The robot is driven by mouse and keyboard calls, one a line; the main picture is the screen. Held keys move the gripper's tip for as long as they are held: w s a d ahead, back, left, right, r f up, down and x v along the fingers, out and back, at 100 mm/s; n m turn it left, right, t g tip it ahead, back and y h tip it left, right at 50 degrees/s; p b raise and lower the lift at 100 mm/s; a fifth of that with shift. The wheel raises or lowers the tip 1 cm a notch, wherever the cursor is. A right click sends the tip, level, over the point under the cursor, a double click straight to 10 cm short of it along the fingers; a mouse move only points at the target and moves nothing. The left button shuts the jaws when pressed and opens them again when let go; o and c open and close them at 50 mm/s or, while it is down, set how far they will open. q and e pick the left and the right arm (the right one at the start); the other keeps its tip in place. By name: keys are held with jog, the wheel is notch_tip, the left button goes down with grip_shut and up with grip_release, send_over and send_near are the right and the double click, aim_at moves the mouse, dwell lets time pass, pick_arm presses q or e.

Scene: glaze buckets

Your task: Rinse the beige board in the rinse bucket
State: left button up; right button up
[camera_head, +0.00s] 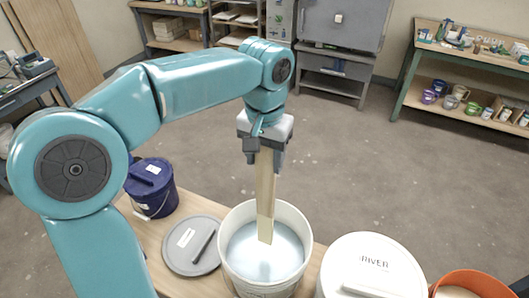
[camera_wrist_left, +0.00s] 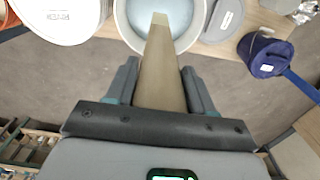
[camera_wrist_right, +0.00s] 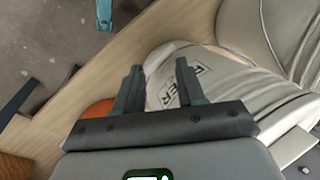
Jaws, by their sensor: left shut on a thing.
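The beige board (camera_head: 265,195) is a long flat strip hanging nearly upright from my left gripper (camera_head: 264,160), which is shut on its upper end. The board also shows between the fingers in the left wrist view (camera_wrist_left: 162,60). Its lower end is inside the rim of the white rinse bucket (camera_head: 228,272), over pale bluish water (camera_head: 250,262). I cannot tell whether the tip touches the water.
A grey lid (camera_head: 178,258) with a handle lies left of the rinse bucket. A dark blue lidded bucket (camera_head: 152,200) stands behind it. The RIVER bucket (camera_head: 370,252) and an orange bucket (camera_head: 472,275) stand to the right. Shelves (camera_head: 440,70) line the back; open floor lies between.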

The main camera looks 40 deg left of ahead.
aim_at(264, 171)
pick_arm(q)
notch_tip(264, 171, down, 4)
jog(key=b, duration=0.2)
jog(key=shift+s+f+b, duration=0.1)
jog(key=shift+s+b, duration=0.05)
jog(key=shift+b, duration=0.2)
jog(key=f+b, duration=0.2)
jog(key=f, duration=0.1)
jog(key=shift+w+a+f, duration=0.1)
jog(key=shift+w+a, duration=0.05)
jog(key=shift+w, duration=0.25)
jog(key=shift+s+f+b, duration=0.1)
jog(key=shift+f+b, duration=0.3)
notch_tip(264, 171, down, 5)
jog(key=b, duration=0.3)
jog(key=shift+r, duration=0.2)
notch_tip(264, 171, down, 4)
jog(key=b, duration=0.3)
jog(key=shift+f+b, duration=0.2)
jog(key=shift+b, duration=0.15)
jog(key=shift+f+b, duration=0.45)
jog(key=shift+f, duration=0.15)
jog(key=shift+s, duration=0.1)
